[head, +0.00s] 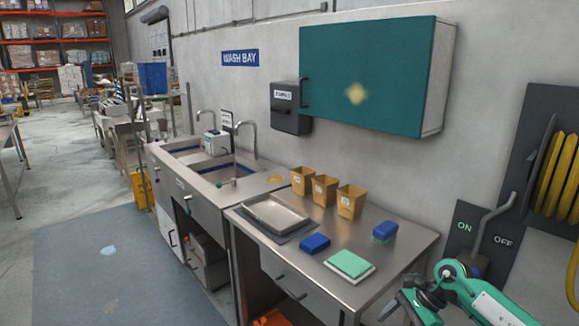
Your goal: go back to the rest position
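My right arm comes in at the lower right corner, teal with a dark end. Its gripper (408,306) hangs beside the front right corner of the steel counter (325,262), low and near the bottom edge. I cannot make out whether its fingers are apart, and I see nothing clearly held in it. My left arm and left gripper are not in view.
On the counter are a steel tray (275,212), several tan cups (325,190), blue sponges (315,243) and a green pad (350,264). A double sink (215,165) adjoins left. A lever (487,220) and yellow hose (560,175) are at right.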

